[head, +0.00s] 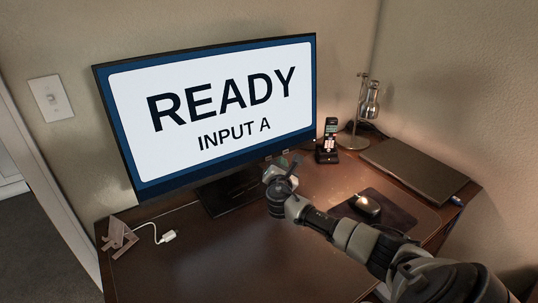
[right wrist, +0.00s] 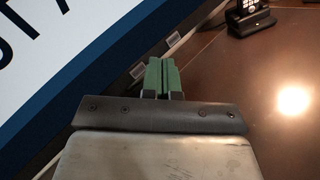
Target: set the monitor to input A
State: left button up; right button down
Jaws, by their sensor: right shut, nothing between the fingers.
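The monitor (head: 222,110) stands on the desk, and its screen reads "READY" and "INPUT A". Part of the screen also shows in the right wrist view (right wrist: 60,60). Small light labels (right wrist: 173,40) sit along the monitor's lower edge near my right gripper. My right gripper (head: 287,162) is at the lower right edge of the monitor. Its green fingers (right wrist: 161,76) are shut together with nothing between them, pointing at the lower bezel. I cannot tell whether the fingertips touch the bezel. The buttons themselves are not clear. My left gripper is not in view.
A cordless phone (head: 328,142) and a desk lamp (head: 362,115) stand to the right of the monitor. A closed laptop (head: 420,170) and a mouse (head: 367,205) on a dark pad lie at right. The front middle of the desk is clear.

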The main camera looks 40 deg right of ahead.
jog(key=shift+s+a+r+p, duration=0.15)
jog(key=shift+s+p, duration=0.5)
jog(key=shift+s, duration=0.55)
